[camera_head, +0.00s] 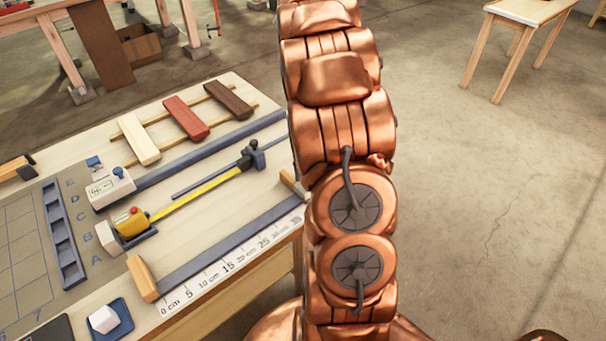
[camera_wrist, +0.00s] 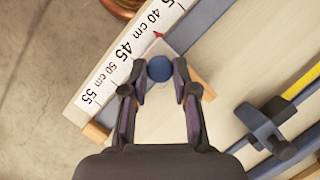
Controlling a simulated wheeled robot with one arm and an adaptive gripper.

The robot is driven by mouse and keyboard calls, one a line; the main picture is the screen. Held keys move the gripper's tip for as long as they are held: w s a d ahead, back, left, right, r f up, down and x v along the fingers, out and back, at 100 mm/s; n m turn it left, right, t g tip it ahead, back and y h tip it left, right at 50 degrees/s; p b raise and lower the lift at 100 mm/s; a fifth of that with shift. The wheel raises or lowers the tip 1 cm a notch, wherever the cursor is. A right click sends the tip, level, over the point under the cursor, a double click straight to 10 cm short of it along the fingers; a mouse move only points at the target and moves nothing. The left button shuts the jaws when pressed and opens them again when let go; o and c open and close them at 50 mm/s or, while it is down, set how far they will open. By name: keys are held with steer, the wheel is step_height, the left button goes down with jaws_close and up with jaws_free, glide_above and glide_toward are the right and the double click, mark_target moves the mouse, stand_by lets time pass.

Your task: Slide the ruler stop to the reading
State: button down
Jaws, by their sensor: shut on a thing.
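The ruler (camera_head: 230,265) is a white strip along the bench's front edge, with 0 cm at the left in the head view. In the wrist view its far part (camera_wrist: 125,55) shows the marks 40 cm to 55. The stop has a round blue knob (camera_wrist: 159,70) and a small red pointer (camera_wrist: 158,35) beside the scale, roughly between 40 and 45; the exact reading is too small to tell. My gripper (camera_wrist: 160,82) is shut on the knob, one finger at each side. In the head view my arm hides the gripper and the stop.
A blue-grey rail (camera_head: 230,240) runs along the ruler, with a wooden end block (camera_head: 142,278). A yellow measuring slide (camera_head: 195,193), coloured wooden bars (camera_head: 186,118) and a white box (camera_head: 110,187) lie behind it. Open floor (camera_head: 480,200) is to the right.

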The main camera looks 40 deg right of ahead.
steer(key=shift+w, duration=0.1)
steer(key=c, duration=0.9)
jaws_free()
steer(key=v, duration=1.2)
